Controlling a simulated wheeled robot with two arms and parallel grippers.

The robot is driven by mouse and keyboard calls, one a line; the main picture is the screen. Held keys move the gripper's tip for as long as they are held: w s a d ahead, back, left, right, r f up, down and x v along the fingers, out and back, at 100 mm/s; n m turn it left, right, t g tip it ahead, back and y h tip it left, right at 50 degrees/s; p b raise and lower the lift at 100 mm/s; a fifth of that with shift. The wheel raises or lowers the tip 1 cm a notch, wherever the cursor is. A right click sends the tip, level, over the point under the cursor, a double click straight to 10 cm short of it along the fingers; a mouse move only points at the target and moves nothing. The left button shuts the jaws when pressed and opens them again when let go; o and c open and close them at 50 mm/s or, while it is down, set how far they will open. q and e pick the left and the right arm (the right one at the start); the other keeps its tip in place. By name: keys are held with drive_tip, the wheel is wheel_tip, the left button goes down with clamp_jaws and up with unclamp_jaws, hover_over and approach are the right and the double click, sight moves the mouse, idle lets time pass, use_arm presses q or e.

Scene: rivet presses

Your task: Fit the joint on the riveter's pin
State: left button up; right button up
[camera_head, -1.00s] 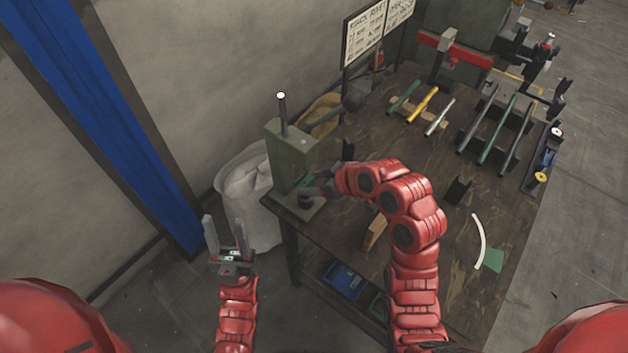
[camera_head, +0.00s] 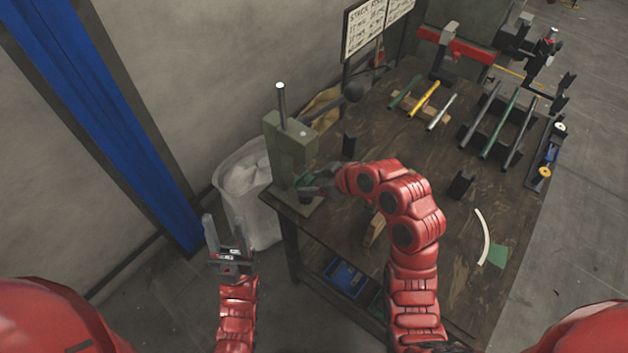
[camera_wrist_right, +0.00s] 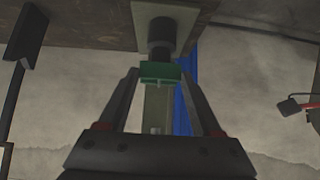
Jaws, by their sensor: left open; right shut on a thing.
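The riveter (camera_head: 291,150) is a grey-green press at the table's left corner, with a tall rod on top. Its dark pin (camera_head: 306,197) stands low on its base; in the right wrist view the pin (camera_wrist_right: 161,32) appears inverted below the base plate. My right gripper (camera_wrist_right: 160,88) is shut on a small green joint (camera_wrist_right: 160,74), which lines up with the pin's end; I cannot tell whether they touch. In the head view my right gripper (camera_head: 314,187) is beside the riveter, partly hiding the joint. My left gripper (camera_head: 226,238) is open and empty, off the table's left side.
The wooden table (camera_head: 400,150) holds colored rods, a rod rack (camera_head: 497,128) and a red press (camera_head: 456,39). A white bin (camera_head: 243,190) stands left of the table. A curved white strip (camera_head: 484,237) lies at right.

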drive_tip(key=o, duration=1.4)
drive_tip(key=shift+d, duration=0.1)
